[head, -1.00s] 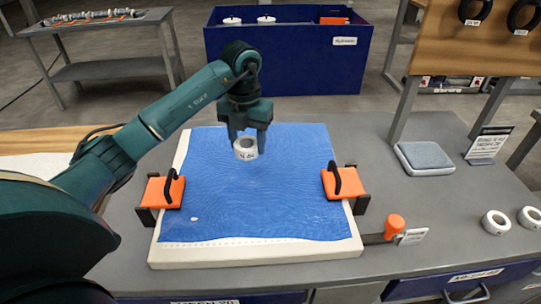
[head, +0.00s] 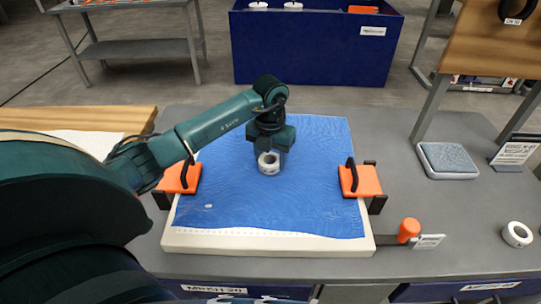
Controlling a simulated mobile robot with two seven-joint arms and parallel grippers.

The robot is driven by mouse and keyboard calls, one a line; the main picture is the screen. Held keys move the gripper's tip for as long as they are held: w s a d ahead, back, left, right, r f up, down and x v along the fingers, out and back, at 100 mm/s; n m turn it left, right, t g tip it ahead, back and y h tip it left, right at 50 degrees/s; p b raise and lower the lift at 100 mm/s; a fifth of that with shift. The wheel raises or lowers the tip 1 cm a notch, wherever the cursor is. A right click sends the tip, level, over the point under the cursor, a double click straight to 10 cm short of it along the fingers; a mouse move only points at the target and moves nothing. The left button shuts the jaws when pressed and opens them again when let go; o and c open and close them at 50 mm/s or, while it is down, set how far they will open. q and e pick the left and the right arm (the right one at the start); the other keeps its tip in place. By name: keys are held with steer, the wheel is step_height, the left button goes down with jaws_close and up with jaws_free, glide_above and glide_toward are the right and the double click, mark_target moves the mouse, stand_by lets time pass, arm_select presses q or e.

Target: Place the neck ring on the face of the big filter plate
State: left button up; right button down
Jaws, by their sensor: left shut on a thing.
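The neck ring (head: 269,163) is a short white ring with a dark opening and small print on its side. My left gripper (head: 269,152) points down and is shut on it. The ring is over the blue cloth (head: 300,205) that covers the big filter plate (head: 265,243), a little above the middle of the cloth in the picture. I cannot tell whether the ring touches the cloth. The plate's pale edge shows at the front and left. My right gripper is not in view.
Orange clamps with black handles sit at the plate's left (head: 181,178) and right (head: 362,181) edges. An orange knob (head: 409,229) stands right of the plate. Another white ring (head: 517,234) lies on the grey bench at right. A grey pad (head: 447,160) lies behind it.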

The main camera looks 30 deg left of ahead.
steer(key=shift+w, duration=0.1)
arm_select(q)
steer(key=shift+f, duration=0.25)
steer(key=shift+s+f+b, duration=0.15)
steer(key=shift+f+b, duration=0.2)
steer(key=shift+b, duration=0.1)
steer(key=shift+d, duration=0.1)
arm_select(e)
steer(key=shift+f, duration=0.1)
arm_select(q)
steer(key=o, duration=1)
steer(key=shift+s+f, duration=0.1)
steer(key=shift+c, duration=0.2)
steer(key=shift+r, duration=0.2)
step_height(320, 180, up, 13)
steer(key=shift+w, duration=0.25)
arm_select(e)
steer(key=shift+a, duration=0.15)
